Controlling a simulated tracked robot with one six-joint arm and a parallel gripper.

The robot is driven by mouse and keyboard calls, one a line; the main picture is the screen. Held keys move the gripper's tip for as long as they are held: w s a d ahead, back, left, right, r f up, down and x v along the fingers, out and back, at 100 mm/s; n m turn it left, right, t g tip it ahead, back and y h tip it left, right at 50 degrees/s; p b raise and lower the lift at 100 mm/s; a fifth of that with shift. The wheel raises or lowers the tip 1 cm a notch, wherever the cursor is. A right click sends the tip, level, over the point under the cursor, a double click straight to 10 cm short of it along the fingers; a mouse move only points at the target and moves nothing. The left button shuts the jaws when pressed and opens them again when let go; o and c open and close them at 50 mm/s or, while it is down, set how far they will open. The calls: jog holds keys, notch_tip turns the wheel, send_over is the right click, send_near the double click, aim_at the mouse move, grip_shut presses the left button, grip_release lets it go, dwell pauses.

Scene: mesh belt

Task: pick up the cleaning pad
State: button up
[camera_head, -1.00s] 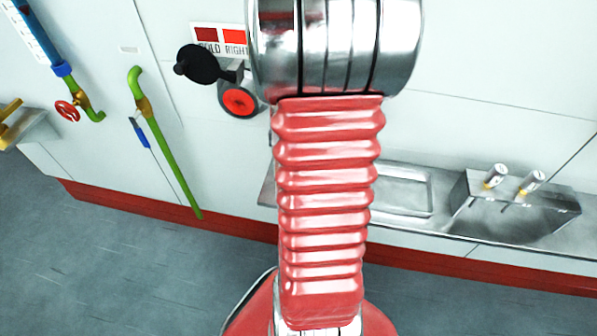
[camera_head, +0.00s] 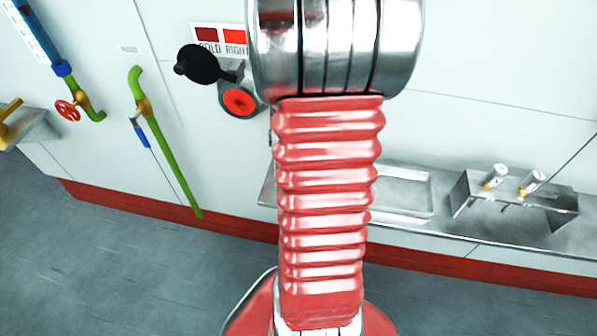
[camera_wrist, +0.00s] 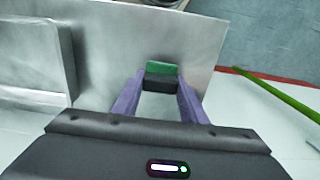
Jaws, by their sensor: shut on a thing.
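The cleaning pad (camera_wrist: 164,69) is a small block with a green top and a dark body, in the wrist view. It sits between the purple fingertips of my gripper (camera_wrist: 162,84), which is shut on it. The pad is over or on a grey metal shelf (camera_wrist: 112,62), close to its edge; I cannot tell whether it touches the metal. In the head view my arm hides the pad and gripper.
In the head view, a metal shelf (camera_head: 468,232) runs along the white wall, with a shallow tray (camera_head: 432,196) and a rack holding two white-capped items (camera_head: 531,182). A green pipe (camera_head: 170,160) and a red-centred knob (camera_head: 239,102) are left of my arm. Grey floor lies below.

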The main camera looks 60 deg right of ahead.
jog(key=shift+r, duration=0.1)
notch_tip(320, 180, up, 10)
jog(key=shift+f, duration=0.1)
dwell(0.6)
jog(key=o, duration=0.5)
jog(key=c, duration=0.4)
jog(key=w+a+f+n, duration=0.1)
jog(key=w+a+n, duration=0.4)
jog(key=w, duration=0.5)
jog(key=w+a+f+n, duration=0.2)
jog(key=w+a, duration=0.5)
jog(key=w, duration=0.2)
jog(key=w+a+f+n, duration=0.1)
jog(key=w+a+n, duration=0.2)
jog(key=a, duration=0.6)
jog(key=w+a+f+n, duration=0.2)
jog(key=w+a+n, duration=0.1)
jog(key=w+a, duration=0.4)
jog(key=shift+w+a+f, duration=0.15)
jog(key=shift+w+a, duration=0.15)
jog(key=shift+a, duration=0.95)
